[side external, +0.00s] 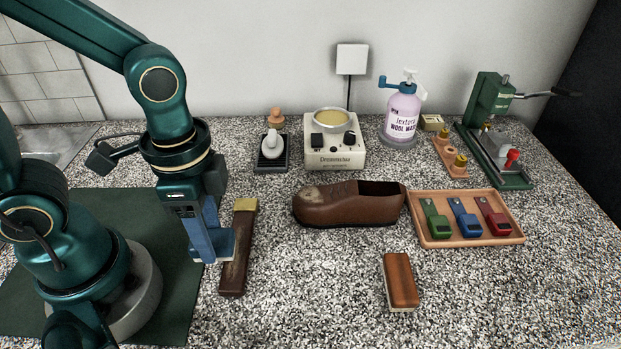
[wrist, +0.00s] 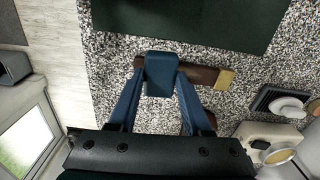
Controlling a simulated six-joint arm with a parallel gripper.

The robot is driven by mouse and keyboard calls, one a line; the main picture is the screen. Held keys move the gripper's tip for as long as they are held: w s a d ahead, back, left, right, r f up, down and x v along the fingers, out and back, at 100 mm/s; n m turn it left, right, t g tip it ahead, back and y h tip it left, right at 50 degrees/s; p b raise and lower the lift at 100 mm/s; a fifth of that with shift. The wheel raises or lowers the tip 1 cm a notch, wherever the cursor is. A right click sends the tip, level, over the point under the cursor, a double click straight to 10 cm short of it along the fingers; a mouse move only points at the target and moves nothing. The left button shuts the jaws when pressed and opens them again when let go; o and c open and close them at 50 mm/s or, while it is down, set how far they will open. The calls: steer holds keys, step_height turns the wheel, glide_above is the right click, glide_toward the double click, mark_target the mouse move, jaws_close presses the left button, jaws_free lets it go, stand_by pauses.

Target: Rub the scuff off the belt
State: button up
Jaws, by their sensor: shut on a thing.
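The belt (side external: 237,262) is a brown strip with a brass-coloured end (side external: 245,204). It lies on the speckled counter, right of my gripper, and also shows in the wrist view (wrist: 205,75). My gripper (side external: 212,248) points down with blue fingers and is shut on a blue pad (wrist: 161,74), cloth or block, I cannot tell which. In the wrist view the pad overlaps the belt and hides part of it. In the side view it is at the belt's left edge; whether it touches is unclear. I cannot make out a scuff on the belt.
A brown shoe (side external: 345,208) with a pale toe lies right of the belt. A brush (side external: 400,280) lies in front. A tray (side external: 427,239) holds green, blue and red items. A cream heater (side external: 334,157), a pump bottle (side external: 401,115) and a green press (side external: 485,110) stand behind. The front counter is mostly clear.

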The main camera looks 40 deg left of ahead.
steer(key=shift+f, duration=0.85)
step_height(320, 180, down, 2)
steer(key=shift+s+f, duration=0.1)
steer(key=shift+w+d, duration=0.55)
steer(key=shift+w, duration=0.1)
jaws_close()
steer(key=shift+w+d, duration=0.8)
steer(key=shift+d, duration=0.05)
steer(key=shift+w+a, duration=0.1)
steer(key=shift+w, duration=0.2)
steer(key=shift+w+a, duration=0.4)
steer(key=shift+a, duration=0.2)
steer(key=shift+s+a, duration=1.35)
steer(key=shift+s, duration=0.05)
steer(key=shift+w+a, duration=0.25)
steer(key=shift+a, duration=0.05)
steer(key=shift+w+a, duration=0.25)
steer(key=shift+w, duration=0.3)
steer(key=shift+w+d, duration=1.35)
steer(key=shift+d, duration=0.1)
steer(key=shift+w+a, duration=0.55)
steer(key=shift+a, duration=0.15)
steer(key=shift+s+a, duration=1.3)
steer(key=shift+a, duration=0.05)
steer(key=shift+s+a, duration=0.1)
step_height(320, 180, up, 2)
step_height(320, 180, up, 6)
